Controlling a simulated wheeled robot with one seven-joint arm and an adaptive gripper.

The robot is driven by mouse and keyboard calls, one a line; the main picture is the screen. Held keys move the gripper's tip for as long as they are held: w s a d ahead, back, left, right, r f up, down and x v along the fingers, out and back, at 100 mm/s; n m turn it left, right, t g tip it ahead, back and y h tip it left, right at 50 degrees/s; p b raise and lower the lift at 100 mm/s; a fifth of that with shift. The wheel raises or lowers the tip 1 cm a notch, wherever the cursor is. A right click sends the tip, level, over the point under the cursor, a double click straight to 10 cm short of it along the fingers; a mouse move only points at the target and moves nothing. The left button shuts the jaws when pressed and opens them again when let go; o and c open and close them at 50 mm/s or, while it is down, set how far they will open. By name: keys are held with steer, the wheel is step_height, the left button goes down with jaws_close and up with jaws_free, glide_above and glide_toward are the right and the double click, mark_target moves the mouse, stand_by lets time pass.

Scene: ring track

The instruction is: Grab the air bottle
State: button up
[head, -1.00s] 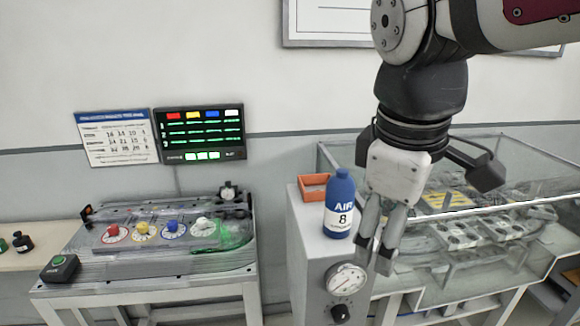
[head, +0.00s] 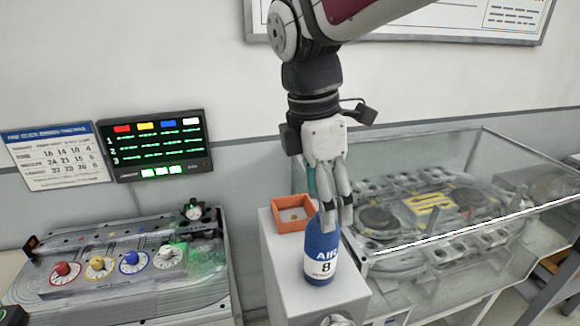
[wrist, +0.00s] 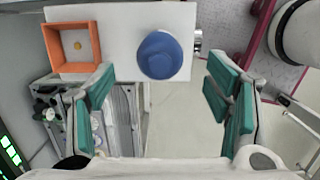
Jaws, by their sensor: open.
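The air bottle (head: 321,254) is blue with a white label reading AIR 8. It stands upright on a grey cabinet (head: 283,268). In the wrist view the bottle (wrist: 160,55) shows from above as a round blue top, beyond the fingertips and between their lines.
An orange open box (head: 291,218) with a small object inside stands beside the bottle on the cabinet. A glass-walled case (head: 450,235) is close on the right. A knob panel (head: 110,265) stands at left, below a wall screen (head: 161,146).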

mark_target(321, 247)
step_height(321, 247, down, 8)
steer(key=shift+d+p, duration=0.3)
steer(key=shift+d, duration=0.15)
steer(key=shift+w, duration=0.1)
steer(key=c, duration=1.5)
steer(key=shift+r, duration=0.1)
steer(key=shift+c, duration=0.5)
steer(key=shift+r, duration=0.1)
